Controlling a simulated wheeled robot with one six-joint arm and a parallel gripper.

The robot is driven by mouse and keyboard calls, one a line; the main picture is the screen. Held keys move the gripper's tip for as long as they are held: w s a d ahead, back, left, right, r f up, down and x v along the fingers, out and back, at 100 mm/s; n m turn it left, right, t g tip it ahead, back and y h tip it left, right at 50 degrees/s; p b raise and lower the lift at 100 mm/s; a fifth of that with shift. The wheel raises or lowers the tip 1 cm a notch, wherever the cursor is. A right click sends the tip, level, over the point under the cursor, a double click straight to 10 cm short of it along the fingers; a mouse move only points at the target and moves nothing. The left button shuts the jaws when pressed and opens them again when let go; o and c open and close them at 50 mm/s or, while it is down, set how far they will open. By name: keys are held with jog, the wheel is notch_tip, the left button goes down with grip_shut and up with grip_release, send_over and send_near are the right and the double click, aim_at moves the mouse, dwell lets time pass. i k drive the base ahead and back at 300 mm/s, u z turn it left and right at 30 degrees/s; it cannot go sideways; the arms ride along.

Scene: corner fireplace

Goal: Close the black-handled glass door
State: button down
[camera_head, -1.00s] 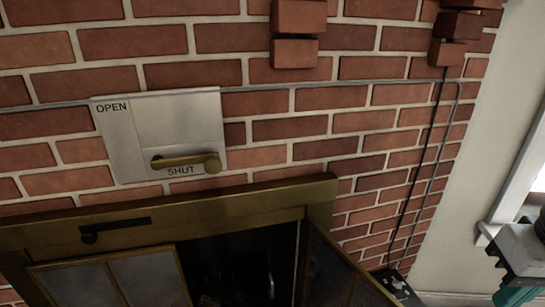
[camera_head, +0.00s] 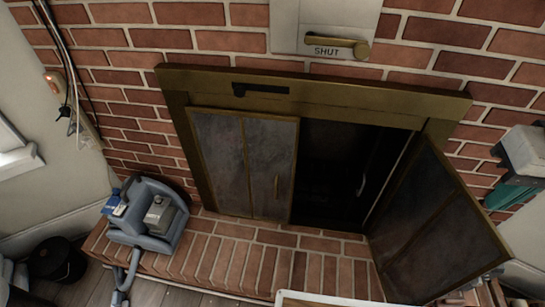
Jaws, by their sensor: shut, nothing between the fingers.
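The fireplace has a brass-coloured frame (camera_head: 320,92) with glass doors. The right glass door (camera_head: 440,230) stands wide open, swung out from the right side of the frame over the brick hearth. A small dark shape, perhaps its black handle (camera_head: 492,275), shows near its free edge; I cannot tell its form. The right half of the opening is uncovered and dark inside.
A grey-blue vacuum cleaner (camera_head: 150,215) stands on the left end of the brick hearth (camera_head: 240,262). A metal panel (camera_head: 290,25) with a brass lever marked SHUT is above the frame. A black bin (camera_head: 57,262) is at lower left. The hearth's middle is mostly bare.

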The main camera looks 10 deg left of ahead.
aim_at(418, 259)
jog(key=k, duration=0.3)
jog(key=u, duration=0.5)
jog(key=i, duration=0.45)
jog(key=k, duration=0.5)
jog(key=z, duration=2.6)
jog(key=k, duration=0.8)
jog(key=u, duration=1.45)
jog(key=i, duration=0.5)
jog(key=z, duration=0.05)
